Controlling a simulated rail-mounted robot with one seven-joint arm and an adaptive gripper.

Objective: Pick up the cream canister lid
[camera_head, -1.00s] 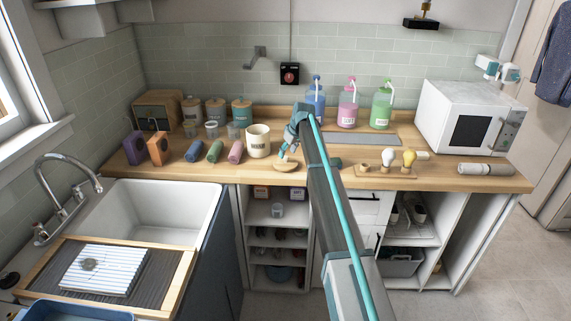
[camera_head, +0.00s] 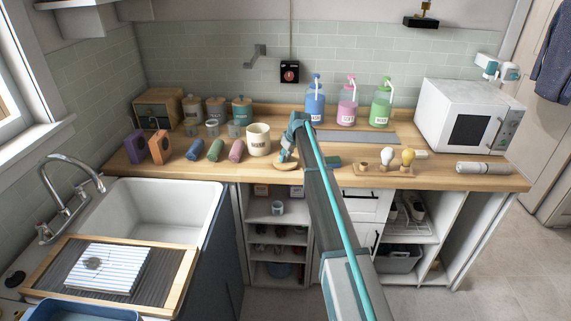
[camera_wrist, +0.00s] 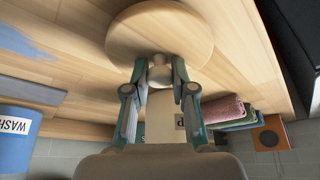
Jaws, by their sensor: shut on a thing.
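The cream canister lid is a round wooden disc with a pale knob. In the wrist view the lid (camera_wrist: 160,30) fills the top middle, with its knob between the fingertips of my gripper (camera_wrist: 160,72). My gripper is shut on the knob. In the head view my gripper (camera_head: 287,157) is over the lid (camera_head: 286,167) at the counter's front edge; I cannot tell whether the lid touches the counter. The open cream canister (camera_head: 258,140) stands just left of it, and its labelled side shows behind the fingers in the wrist view (camera_wrist: 162,110).
Rolled towels (camera_head: 215,150) lie left of the canister. Blue, pink and green pump bottles (camera_head: 347,108) stand behind. A board with bulbs (camera_head: 380,171) and a microwave (camera_head: 468,121) are to the right. A sink (camera_head: 160,215) lies at the front left.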

